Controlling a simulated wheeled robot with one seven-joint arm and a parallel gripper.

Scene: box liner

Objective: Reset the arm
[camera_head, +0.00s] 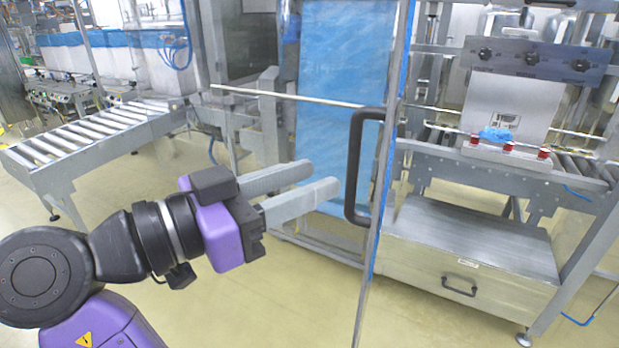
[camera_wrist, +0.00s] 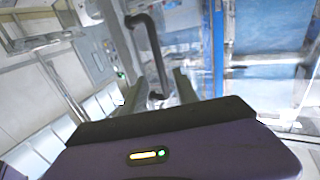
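My gripper (camera_head: 325,182) is in the middle of the head view, pointing right. Its two grey fingers stand apart with a gap between them, and nothing shows between them. The black door handle (camera_head: 361,168) is just to the right of the fingertips, on the edge of a clear machine door. I cannot tell whether the fingers touch it, but the gap between them looks empty. In the wrist view the fingers (camera_wrist: 158,88) reach forward, and the handle (camera_wrist: 149,48) shows beyond and between them.
A roller conveyor (camera_head: 95,135) runs at the left. A blue sheet (camera_head: 340,100) hangs behind the door. At the right stands a machine frame with a metal drawer cabinet (camera_head: 470,278) and red-capped parts (camera_head: 508,148). The yellowish floor (camera_head: 290,305) below my gripper is clear.

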